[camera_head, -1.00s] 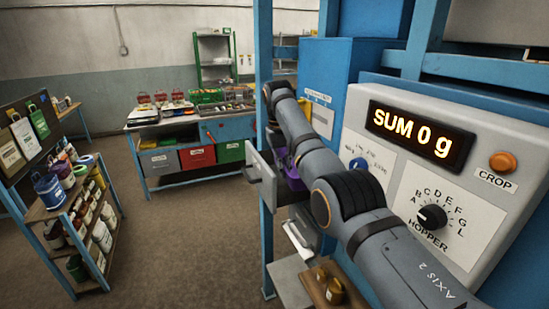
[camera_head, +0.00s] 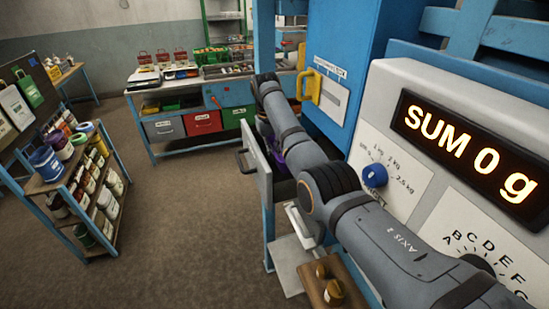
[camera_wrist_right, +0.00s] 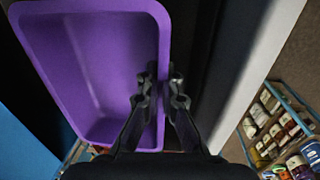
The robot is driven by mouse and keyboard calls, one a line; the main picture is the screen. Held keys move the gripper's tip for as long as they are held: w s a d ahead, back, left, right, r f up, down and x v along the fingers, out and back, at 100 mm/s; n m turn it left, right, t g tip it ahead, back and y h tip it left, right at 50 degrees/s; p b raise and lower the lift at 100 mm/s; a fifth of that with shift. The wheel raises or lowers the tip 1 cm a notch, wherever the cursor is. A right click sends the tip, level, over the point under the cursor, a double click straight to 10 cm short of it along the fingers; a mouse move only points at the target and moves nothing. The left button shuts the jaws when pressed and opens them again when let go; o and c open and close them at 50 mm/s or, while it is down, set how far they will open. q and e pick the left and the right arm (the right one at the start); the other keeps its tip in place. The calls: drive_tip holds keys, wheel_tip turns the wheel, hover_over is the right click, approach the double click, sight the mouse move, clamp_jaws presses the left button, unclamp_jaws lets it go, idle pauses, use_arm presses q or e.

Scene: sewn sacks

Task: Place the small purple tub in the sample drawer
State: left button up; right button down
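The small purple tub (camera_wrist_right: 95,65) fills the upper left of the right wrist view, seen from above and empty. My right gripper (camera_wrist_right: 163,82) has one finger inside the tub and one outside, closed on its right wall. In the head view only a purple sliver of the tub (camera_head: 277,156) shows beside my right arm, which hides the right gripper. The pulled-out drawer with a grey front (camera_head: 257,170) is right there; the tub is at or over its opening, and I cannot tell whether it touches the bottom. My left gripper is out of view.
A grey panel with a lit "SUM 0 g" display (camera_head: 465,145) stands close on the right, beside a blue cabinet (camera_head: 345,40). A shelf of jars (camera_head: 85,185) is at left, a workbench (camera_head: 190,140) behind. The floor between is clear.

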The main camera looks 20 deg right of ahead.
wheel_tip(320, 180, down, 2)
drive_tip(key=shift+f+p, duration=0.25)
drive_tip(key=shift+p, duration=0.3)
drive_tip(key=shift+f, duration=0.25)
drive_tip(key=shift+s+a, duration=0.15)
drive_tip(key=shift+s, duration=0.05)
drive_tip(key=shift+f, duration=0.15)
drive_tip(key=shift+w+f, duration=0.1)
drive_tip(key=shift+f, duration=0.3)
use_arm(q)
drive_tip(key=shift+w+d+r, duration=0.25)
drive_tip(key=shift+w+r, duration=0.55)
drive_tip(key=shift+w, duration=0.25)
use_arm(e)
drive_tip(key=c, duration=1.5)
unclamp_jaws()
drive_tip(key=shift+f, duration=0.1)
